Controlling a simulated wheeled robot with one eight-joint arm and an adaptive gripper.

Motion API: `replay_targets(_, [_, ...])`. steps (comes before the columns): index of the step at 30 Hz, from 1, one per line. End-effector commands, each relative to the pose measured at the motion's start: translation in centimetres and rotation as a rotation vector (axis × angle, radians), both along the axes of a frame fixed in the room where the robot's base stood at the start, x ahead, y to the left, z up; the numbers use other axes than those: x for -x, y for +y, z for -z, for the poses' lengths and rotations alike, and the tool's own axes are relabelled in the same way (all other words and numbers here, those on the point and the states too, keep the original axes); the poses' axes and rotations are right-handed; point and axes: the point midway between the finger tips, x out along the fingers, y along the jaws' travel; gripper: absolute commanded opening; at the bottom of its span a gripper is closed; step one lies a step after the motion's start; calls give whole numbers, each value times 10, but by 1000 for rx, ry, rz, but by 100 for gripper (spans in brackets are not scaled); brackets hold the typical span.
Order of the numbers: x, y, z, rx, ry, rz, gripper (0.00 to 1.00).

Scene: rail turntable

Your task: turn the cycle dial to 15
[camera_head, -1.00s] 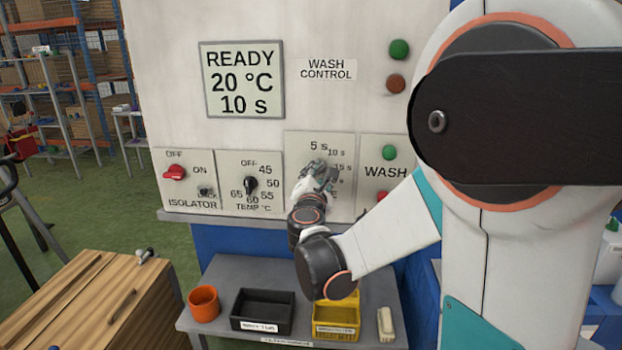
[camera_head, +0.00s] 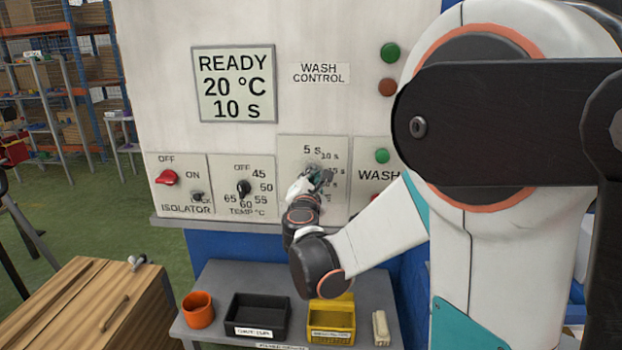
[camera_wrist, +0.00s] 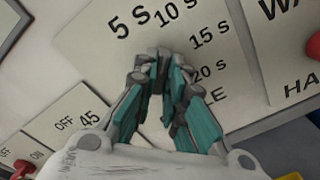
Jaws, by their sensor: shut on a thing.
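The cycle dial plate (camera_head: 297,150) is on the wash control panel, with marks 5 s, 10 s, 15 s and 20 s. It also shows in the wrist view (camera_wrist: 95,40). My gripper (camera_head: 318,177) is at the middle of this plate, and its fingers (camera_wrist: 166,62) are shut on the cycle dial. The fingers hide the dial, so I cannot see where its pointer stands. The display (camera_head: 234,85) reads READY, 20 °C, 10 s.
Left of the cycle plate are the temperature dial (camera_head: 244,188) and the red isolator switch (camera_head: 166,177). A green button (camera_head: 382,156) is to the right. A shelf below holds an orange cup (camera_head: 198,310), a black bin (camera_head: 257,333) and a yellow bin (camera_head: 331,338).

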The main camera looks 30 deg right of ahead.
Motion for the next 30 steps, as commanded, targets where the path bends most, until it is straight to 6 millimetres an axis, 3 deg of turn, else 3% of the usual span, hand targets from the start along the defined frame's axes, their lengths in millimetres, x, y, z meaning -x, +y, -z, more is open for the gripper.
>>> replay_targets(30, [1, 0, 1, -571, -385, 1, 0])
